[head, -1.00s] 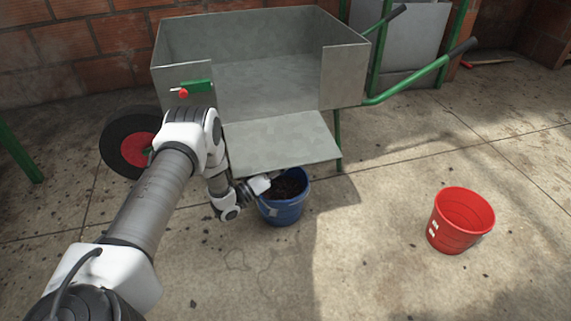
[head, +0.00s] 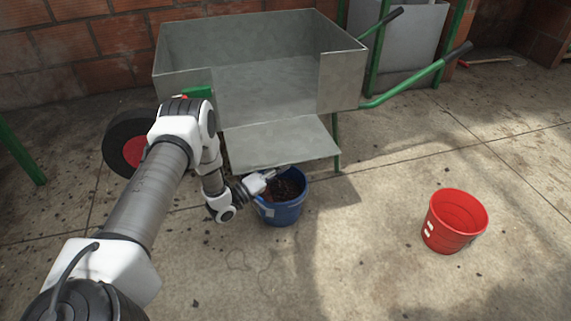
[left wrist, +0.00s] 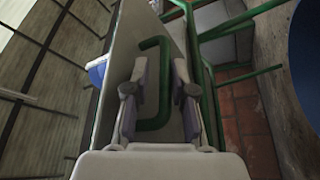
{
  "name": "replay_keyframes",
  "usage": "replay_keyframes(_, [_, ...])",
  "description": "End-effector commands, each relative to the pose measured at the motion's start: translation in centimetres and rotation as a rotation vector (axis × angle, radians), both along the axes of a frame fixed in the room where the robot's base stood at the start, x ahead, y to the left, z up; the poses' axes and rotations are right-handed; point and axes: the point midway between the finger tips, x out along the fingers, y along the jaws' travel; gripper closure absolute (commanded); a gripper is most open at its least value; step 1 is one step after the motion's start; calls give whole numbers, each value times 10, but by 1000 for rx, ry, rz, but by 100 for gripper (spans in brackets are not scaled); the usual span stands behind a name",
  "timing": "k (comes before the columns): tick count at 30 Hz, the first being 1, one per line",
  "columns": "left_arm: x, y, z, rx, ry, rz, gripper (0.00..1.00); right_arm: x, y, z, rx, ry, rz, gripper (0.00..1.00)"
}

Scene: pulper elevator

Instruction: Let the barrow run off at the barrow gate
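The grey metal barrow (head: 265,88) stands with green handles at the right and a black wheel with a red hub at the left. Its front gate (head: 275,142) is folded down and slopes out over a blue bucket (head: 283,213) with dark contents. A green latch (head: 200,93) on the wall is partly hidden by my left arm. My left gripper (head: 272,175) is at the gate's lower edge, above the bucket. In the left wrist view my open gripper (left wrist: 159,65) has its fingers on both sides of a green handle bar (left wrist: 163,85), with gaps visible. My right gripper is out of view.
A red bucket (head: 455,222) stands on the concrete floor at the right. A brick wall (head: 90,45) runs behind the barrow. A green post (head: 20,152) stands at the far left. The floor around the red bucket is clear.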

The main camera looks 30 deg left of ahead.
Motion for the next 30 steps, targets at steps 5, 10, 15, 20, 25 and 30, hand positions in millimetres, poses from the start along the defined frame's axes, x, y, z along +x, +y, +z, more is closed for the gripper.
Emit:
replay_keyframes(5, [-40,17,-10,-3,5,6,77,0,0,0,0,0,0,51])
replay_keyframes(10, [-78,31,-17,-3,3,5,77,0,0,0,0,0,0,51])
replay_keyframes(15, [-95,37,-21,-1,3,2,77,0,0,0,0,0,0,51])
replay_keyframes(20, [-97,37,-21,-1,1,1,77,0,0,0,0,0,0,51])
replay_keyframes(25, [-98,38,-22,-1,2,2,77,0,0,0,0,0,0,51])
replay_keyframes(30, [-109,42,-25,-1,2,2,77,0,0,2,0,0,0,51])
